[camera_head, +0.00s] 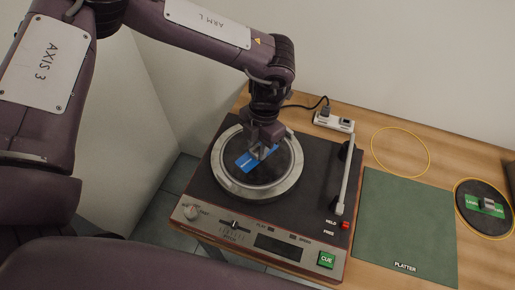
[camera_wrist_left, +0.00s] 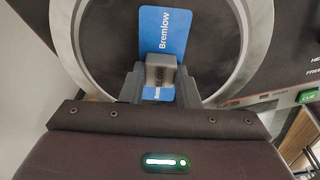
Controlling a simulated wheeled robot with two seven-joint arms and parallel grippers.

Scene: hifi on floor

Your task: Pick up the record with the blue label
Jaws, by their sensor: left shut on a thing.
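The record with the blue label (camera_head: 247,164) lies on the round platter of the turntable (camera_head: 298,212). Its blue label (camera_wrist_left: 163,28) reads "Bremlow" in the left wrist view and carries a grey grip block (camera_wrist_left: 161,72). My left gripper (camera_head: 263,149) points down over the record and is shut on that grey block; it also shows in the left wrist view (camera_wrist_left: 160,88). The gripper hides part of the label. I cannot tell whether the record is lifted off the platter. My right gripper is not in view.
The tonearm (camera_head: 346,178) stands right of the platter. A green mat (camera_head: 407,220) marked "PLATTER" lies further right. A record with a green label (camera_head: 484,206) lies at the far right. An empty yellow ring (camera_head: 401,152) and a power strip (camera_head: 334,121) are behind.

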